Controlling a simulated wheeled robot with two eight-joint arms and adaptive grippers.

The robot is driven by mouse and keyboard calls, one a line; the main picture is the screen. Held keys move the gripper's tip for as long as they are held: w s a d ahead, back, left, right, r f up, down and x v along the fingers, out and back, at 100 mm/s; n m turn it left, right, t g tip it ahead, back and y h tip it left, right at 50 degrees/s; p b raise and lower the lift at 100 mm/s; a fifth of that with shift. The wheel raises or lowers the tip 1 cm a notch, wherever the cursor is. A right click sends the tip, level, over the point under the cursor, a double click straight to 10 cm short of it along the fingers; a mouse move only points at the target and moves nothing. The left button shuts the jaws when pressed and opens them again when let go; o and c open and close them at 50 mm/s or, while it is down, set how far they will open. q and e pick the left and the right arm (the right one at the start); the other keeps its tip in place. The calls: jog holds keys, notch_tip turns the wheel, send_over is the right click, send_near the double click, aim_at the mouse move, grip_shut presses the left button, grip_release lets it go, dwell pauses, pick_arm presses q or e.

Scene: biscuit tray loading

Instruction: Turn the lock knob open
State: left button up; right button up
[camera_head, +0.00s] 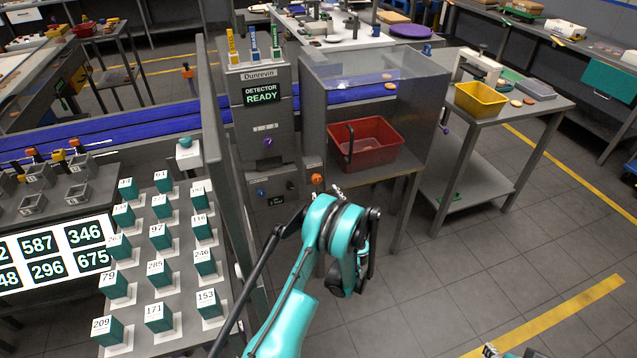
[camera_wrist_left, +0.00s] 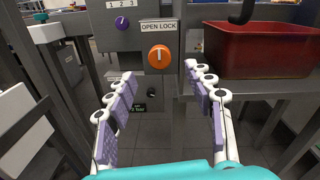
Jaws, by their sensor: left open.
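The orange lock knob (camera_wrist_left: 159,57) is on the grey cabinet front, beside the "OPEN LOCK" label (camera_wrist_left: 159,27). It also shows in the head view (camera_head: 317,179), at the cabinet's lower right. My left gripper (camera_wrist_left: 161,76) is open and empty, its two purple-padded fingers pointing at the panel. The knob shows between and just beyond the fingertips; I see no contact. In the head view the left gripper (camera_head: 338,191) is mostly hidden by my teal arm, just right of the knob. Part of my right gripper (camera_head: 490,350) shows at the bottom edge; its jaws are unclear.
A red bin (camera_head: 365,160) stands on a shelf right of the cabinet, close to the fingers' right side. The detector screen (camera_head: 262,93) reads "READY". A purple knob (camera_wrist_left: 122,23) sits up and left of the orange one. Numbered teal boxes stand left.

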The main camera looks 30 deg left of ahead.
aim_at(318, 181)
pick_arm(q)
jog(key=b+x, duration=0.1)
jog(key=x, duration=0.2)
jog(key=b+x, duration=0.1)
jog(key=x, duration=0.2)
jog(key=shift+w+a+f, duration=0.15)
jog(key=shift+a+f, duration=0.05)
jog(key=shift+a, duration=0.1)
jog(key=shift+w+a+r, duration=0.1)
jog(key=shift+w+a, duration=0.3)
jog(key=c, duration=1.2)
